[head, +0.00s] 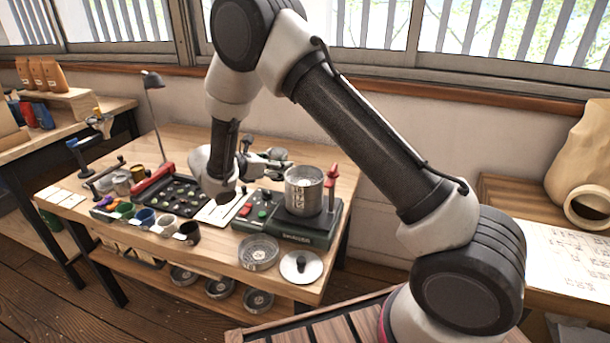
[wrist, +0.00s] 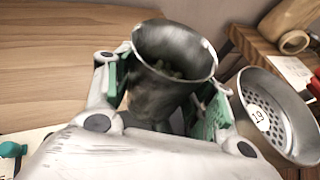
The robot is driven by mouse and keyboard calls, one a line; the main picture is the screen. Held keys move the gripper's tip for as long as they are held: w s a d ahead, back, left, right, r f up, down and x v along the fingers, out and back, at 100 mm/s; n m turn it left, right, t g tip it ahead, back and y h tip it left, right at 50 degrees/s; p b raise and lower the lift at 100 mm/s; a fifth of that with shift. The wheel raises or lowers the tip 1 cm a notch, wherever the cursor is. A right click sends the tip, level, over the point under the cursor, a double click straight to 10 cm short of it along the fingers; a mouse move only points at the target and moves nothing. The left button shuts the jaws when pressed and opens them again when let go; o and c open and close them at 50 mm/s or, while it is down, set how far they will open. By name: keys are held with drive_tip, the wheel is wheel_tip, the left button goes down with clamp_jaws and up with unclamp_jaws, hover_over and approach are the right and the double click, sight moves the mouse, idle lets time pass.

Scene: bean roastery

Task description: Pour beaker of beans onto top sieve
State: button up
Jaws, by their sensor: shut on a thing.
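My gripper (wrist: 165,97) is shut on a metal beaker (wrist: 190,50), with green-lined fingers on both sides of it. The beaker is held with its mouth showing in the wrist view, and some greenish beans (wrist: 168,70) are visible deep inside. The top sieve (wrist: 285,115), a round metal pan with a perforated floor and a "19" label, is to the right of the beaker, apart from it in the picture. In the head view the sieve stack (head: 304,193) stands on a dark green shaker base, and my gripper (head: 268,161) is just behind and left of it. The beaker is hard to make out there.
A red-topped post (head: 332,182) rises at the right of the stack. A loose sieve (head: 259,253) and a round lid (head: 301,267) lie in front.

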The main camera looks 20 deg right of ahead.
drive_tip(key=s+d+r+m+t, duration=0.2)
drive_tip(key=s+r+m+t, duration=0.2)
drive_tip(key=r+m, duration=0.5)
drive_tip(key=shift+s+m+t, duration=0.3)
drive_tip(key=shift+m+t, duration=0.3)
drive_tip(key=shift+t, duration=0.4)
idle(0.8)
drive_tip(key=shift+s+d+r+m+t+p, duration=0.25)
drive_tip(key=shift+s+r+m+t+p, duration=0.15)
drive_tip(key=shift+s+m, duration=0.4)
idle(0.5)
drive_tip(key=shift+s+f+m+h, duration=0.1)
drive_tip(key=shift+f+m+h, duration=0.35)
drive_tip(key=shift+m, duration=0.55)
drive_tip(key=shift+s+d+r+m+t+h+p, duration=0.15)
drive_tip(key=shift+s+r+m+t+h+p, duration=0.2)
drive_tip(key=shift+m, duration=0.5)
drive_tip(key=shift+s+d+r+m+t+h+p, duration=0.15)
drive_tip(key=shift+r+m+h+p, duration=0.25)
drive_tip(key=shift+m, duration=0.45)
idle(1.3)
